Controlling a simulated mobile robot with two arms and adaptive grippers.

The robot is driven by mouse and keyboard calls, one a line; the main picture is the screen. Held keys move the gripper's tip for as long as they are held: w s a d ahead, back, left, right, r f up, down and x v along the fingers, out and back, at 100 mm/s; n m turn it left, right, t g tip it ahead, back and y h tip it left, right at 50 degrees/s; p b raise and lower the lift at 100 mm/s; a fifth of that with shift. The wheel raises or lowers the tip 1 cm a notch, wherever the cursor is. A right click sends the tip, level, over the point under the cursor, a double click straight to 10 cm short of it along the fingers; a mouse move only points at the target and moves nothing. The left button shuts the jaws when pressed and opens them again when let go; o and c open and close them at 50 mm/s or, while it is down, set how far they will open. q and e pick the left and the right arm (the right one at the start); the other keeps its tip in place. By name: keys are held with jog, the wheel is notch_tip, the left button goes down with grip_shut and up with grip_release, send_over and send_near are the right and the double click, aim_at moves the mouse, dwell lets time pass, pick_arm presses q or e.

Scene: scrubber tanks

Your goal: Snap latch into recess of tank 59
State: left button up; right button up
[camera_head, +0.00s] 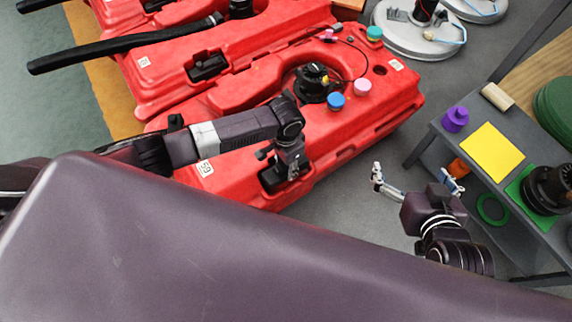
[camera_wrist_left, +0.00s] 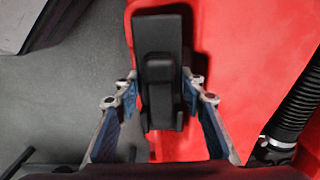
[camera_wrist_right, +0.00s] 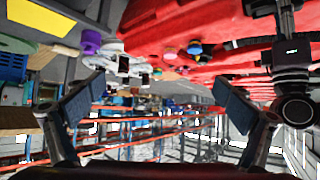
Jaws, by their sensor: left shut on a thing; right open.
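Tank 59 is the nearest red tank (camera_head: 225,121), with a white "59" label (camera_head: 205,169). Near its front edge, a dark recess (camera_head: 271,181) shows below my left gripper (camera_head: 284,172). In the left wrist view my left gripper (camera_wrist_left: 160,92) is shut on the black latch (camera_wrist_left: 159,75), one finger on each side. The latch lies lengthwise against a longer black piece on the red surface. I cannot tell whether it is seated. My right gripper (camera_head: 415,180) is open and empty, right of the tank above the floor; it also shows in the right wrist view (camera_wrist_right: 160,90).
More red tanks (camera_head: 155,60) with black hoses (camera_head: 120,47) stand behind. Tank 59 carries blue (camera_head: 335,102), pink (camera_head: 362,87) and green (camera_head: 375,33) caps. A grey bench (camera_head: 460,137) with a yellow sheet (camera_head: 491,150) stands right, close to my right gripper.

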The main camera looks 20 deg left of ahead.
pick_arm(q)
jog(key=shift+f, duration=0.15)
pick_arm(e)
jog(key=shift+s+d+f+g, duration=0.2)
jog(key=shift+s+f+g, duration=0.15)
jog(key=shift+s+f, duration=0.2)
jog(key=shift+s+d+f+g, duration=0.2)
jog(key=shift+s+f+g, duration=0.15)
jog(key=shift+s+f, duration=0.15)
pick_arm(q)
jog(key=shift+f, duration=0.3)
jog(key=shift+f, duration=0.2)
pick_arm(e)
jog(key=shift+r, duration=0.1)
dwell(0.5)
pick_arm(q)
jog(key=shift+f, duration=0.15)
jog(key=shift+f+p, duration=0.25)
jog(key=shift+p, duration=0.05)
pick_arm(e)
jog(key=shift+s, duration=0.1)
jog(key=shift+s+f, duration=0.2)
pick_arm(q)
jog(key=shift+f, duration=0.25)
pick_arm(e)
jog(key=shift+s+d+f+g+h, duration=0.3)
jog(key=shift+s+f+g, duration=0.2)
jog(key=shift+s, duration=0.1)
jog(key=shift+s+f, duration=0.1)
